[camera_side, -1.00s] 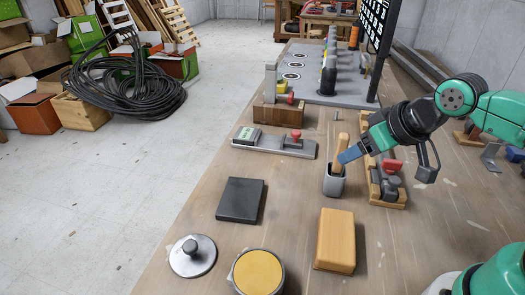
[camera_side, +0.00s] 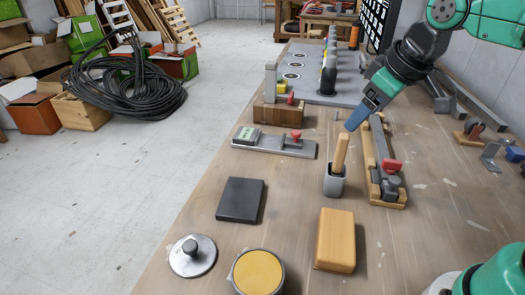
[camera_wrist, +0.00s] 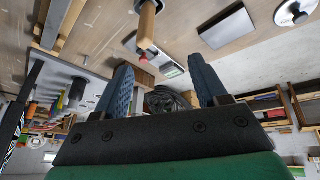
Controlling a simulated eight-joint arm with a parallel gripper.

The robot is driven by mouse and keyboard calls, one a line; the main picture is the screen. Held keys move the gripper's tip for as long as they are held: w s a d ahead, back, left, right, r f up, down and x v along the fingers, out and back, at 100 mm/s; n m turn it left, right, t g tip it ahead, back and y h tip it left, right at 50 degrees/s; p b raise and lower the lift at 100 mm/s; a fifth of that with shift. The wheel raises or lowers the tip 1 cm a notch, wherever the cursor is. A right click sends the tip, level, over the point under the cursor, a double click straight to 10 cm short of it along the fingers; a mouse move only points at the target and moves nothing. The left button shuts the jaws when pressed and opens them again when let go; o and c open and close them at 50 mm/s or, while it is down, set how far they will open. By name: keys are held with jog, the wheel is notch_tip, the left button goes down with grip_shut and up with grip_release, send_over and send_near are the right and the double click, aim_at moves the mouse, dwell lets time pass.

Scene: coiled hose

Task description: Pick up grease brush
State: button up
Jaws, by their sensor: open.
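The grease brush (camera_side: 340,154) shows as a wooden handle, leaning slightly in a small grey cup (camera_side: 335,182) on the workbench. Its lower end is hidden inside the cup. My gripper (camera_side: 354,122) is just above and to the right of the handle's top in the side view, with blue fingers pointing down and left. In the wrist view the fingers are apart with nothing held between them (camera_wrist: 161,78). The brush handle (camera_wrist: 147,28) shows there near the top edge, beyond the fingertips.
A wooden block with a red-knobbed clamp (camera_side: 385,170) stands close to the right of the cup. A yellow-brown block (camera_side: 335,240) lies in front. A black pad (camera_side: 240,200) and a grey plate with a red knob (camera_side: 275,142) are to the left.

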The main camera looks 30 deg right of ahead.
aim_at(345, 135)
jog(key=w+n+g, duration=0.1)
jog(key=n, duration=0.1)
jog(key=w+d+n+g, duration=0.1)
jog(key=w+n+g, duration=0.1)
jog(key=w+d+n+g, duration=0.1)
jog(key=n, duration=0.1)
jog(key=shift+w+f+g, duration=0.2)
jog(key=shift+f+g, duration=0.1)
jog(key=shift+f, duration=0.05)
jog(key=shift+n, duration=0.4)
notch_tip(345, 135, down, 5)
jog(key=shift+w+d+r, duration=0.1)
jog(key=shift+d, duration=0.05)
jog(key=shift+f, duration=3)
grip_shut()
